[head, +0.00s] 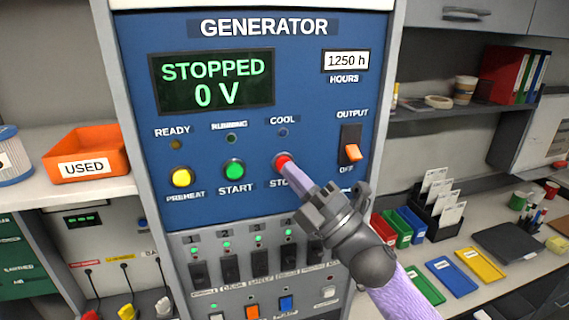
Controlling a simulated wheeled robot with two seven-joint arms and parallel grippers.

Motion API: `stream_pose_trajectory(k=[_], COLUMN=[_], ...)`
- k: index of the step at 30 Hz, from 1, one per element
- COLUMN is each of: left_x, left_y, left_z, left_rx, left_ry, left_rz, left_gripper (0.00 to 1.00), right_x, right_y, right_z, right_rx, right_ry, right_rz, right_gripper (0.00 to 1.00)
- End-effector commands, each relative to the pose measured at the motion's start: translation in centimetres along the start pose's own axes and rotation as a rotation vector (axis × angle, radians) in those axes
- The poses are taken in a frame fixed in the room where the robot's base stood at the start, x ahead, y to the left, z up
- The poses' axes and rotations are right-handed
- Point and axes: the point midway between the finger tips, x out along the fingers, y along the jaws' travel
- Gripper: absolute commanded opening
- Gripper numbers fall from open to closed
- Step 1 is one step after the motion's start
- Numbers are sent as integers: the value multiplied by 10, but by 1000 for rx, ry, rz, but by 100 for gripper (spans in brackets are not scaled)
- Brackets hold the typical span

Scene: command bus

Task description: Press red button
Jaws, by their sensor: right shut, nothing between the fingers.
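The red button (282,159) sits on the blue GENERATOR panel (215,215), above the STOP label, which my gripper partly covers. My right gripper (294,173) reaches in from the lower right, shut and empty. Its fingertips overlap the lower right of the red button; I cannot tell whether they touch it or press it. To the left are the green START button (233,170) and the yellow PREHEAT button (181,178). The display (213,81) reads STOPPED and 0 V. My left gripper is not in view.
The orange OUTPUT switch (352,152) is right of the red button, by the OFF label. Several breaker switches (230,268) line the panel below. An orange USED bin (85,153) stands on the left shelf. Coloured trays (480,266) lie on the right counter.

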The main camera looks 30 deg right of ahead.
Motion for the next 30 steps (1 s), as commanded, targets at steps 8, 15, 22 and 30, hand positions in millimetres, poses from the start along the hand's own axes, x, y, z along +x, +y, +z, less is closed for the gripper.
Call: stream_pose_trajectory(k=[8, 15, 22, 30], left_x=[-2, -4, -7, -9], left_y=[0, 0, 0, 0], left_z=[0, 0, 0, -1], left_rx=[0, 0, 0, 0], left_ry=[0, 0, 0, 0], left_rz=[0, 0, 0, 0], left_gripper=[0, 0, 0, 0], right_x=[-5, -11, -28, -40], right_y=[4, 8, 20, 29], right_z=[-4, -8, -20, -29], right_rx=[0, 2, 2, 0], right_ry=[0, 0, 0, 1], right_rz=[-1, -1, -1, 0], right_gripper=[0, 0, 0, 0])
